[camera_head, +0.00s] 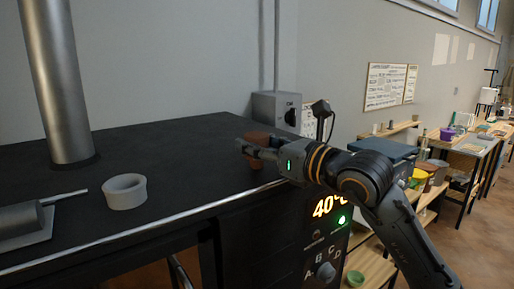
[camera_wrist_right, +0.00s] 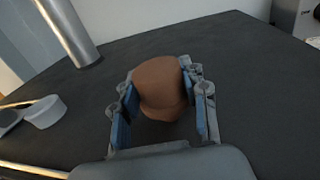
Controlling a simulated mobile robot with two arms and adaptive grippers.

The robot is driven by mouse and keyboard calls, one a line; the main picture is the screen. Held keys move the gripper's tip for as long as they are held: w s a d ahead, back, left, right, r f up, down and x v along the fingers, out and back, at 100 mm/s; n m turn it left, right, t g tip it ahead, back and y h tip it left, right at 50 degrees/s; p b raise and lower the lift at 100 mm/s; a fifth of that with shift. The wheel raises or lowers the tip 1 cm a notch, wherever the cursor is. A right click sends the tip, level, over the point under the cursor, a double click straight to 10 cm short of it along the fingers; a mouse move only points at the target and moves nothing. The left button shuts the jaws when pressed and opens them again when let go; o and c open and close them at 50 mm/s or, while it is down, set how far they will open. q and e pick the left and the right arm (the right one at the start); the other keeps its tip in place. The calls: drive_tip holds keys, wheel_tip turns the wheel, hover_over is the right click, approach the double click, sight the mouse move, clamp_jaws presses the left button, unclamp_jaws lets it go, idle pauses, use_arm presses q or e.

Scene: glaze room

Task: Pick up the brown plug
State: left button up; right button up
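The brown plug (camera_wrist_right: 160,88) is a rounded, stubby piece on the dark tabletop. In the right wrist view it is between the two fingers of my right gripper (camera_wrist_right: 162,100), with a blue pad on each side. The pads are very close to its sides; I cannot tell whether both press on it. In the head view the plug (camera_head: 257,136) shows above and below my right gripper (camera_head: 246,148), which partly hides it near the table's right end. I cannot tell whether the plug is lifted. My left gripper is not in view.
A white ring-shaped cup (camera_head: 125,193) stands left on the dark table (camera_head: 190,150). A metal pipe (camera_head: 58,80) rises behind it. A grey switch box (camera_head: 277,112) is on the wall just beyond the gripper. A lit control panel (camera_head: 328,235) is below the table's right end.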

drive_tip(key=c, duration=0.6)
drive_tip(key=shift+o, duration=0.2)
drive_tip(key=shift+r, duration=0.1)
drive_tip(key=shift+r+b, duration=0.45)
drive_tip(key=s+d+r+b, duration=0.3)
drive_tip(key=s+r+b, duration=0.3)
drive_tip(key=s+r, duration=0.6)
drive_tip(key=shift+s+d+b, duration=0.15)
drive_tip(key=shift+s+b, duration=0.2)
drive_tip(key=shift+s, duration=0.45)
